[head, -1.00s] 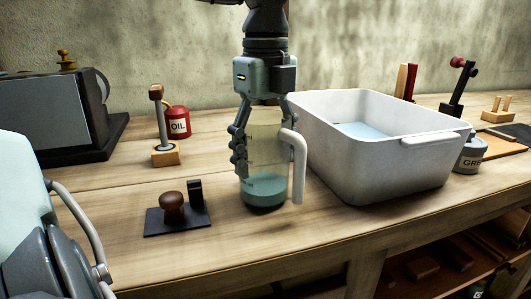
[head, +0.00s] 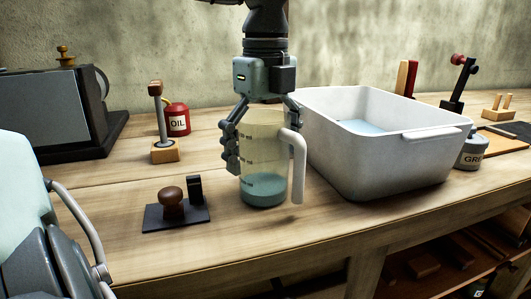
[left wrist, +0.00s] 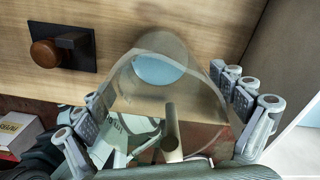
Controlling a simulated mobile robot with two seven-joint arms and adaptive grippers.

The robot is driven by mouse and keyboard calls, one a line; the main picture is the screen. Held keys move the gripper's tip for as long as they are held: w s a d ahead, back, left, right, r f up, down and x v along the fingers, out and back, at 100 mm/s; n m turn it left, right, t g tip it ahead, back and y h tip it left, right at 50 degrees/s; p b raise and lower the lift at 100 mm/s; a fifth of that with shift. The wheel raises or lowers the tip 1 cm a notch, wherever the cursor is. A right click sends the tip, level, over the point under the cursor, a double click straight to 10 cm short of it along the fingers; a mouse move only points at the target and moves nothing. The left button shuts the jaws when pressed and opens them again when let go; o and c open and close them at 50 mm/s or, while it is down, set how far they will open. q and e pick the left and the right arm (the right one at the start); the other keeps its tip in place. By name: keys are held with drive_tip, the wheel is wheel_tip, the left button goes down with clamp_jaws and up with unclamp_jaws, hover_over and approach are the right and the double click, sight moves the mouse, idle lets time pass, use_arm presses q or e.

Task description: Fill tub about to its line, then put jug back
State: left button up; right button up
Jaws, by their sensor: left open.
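The clear jug (head: 262,150) stands upright on the bench with a little blue-green liquid at its bottom and a pale handle on its right. It also shows from above in the left wrist view (left wrist: 160,68). My left gripper (head: 264,138) is open, its fingers spread on either side of the jug's upper part, with a gap visible at the left. The white tub (head: 390,165) stands just right of the jug and holds some pale blue water. Its fill line cannot be made out. My right gripper is not in view.
A stamp-like tool on a dark plate (head: 172,205) lies left of the jug. Behind it are a wooden-based tool (head: 165,152) and a red oil can (head: 177,120). A grey tin (head: 472,152) stands right of the tub. The bench in front of the jug is clear.

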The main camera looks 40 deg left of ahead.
use_arm(q)
wheel_tip(320, 180, up, 12)
drive_tip(key=shift+r, duration=0.1)
idle(0.4)
idle(0.4)
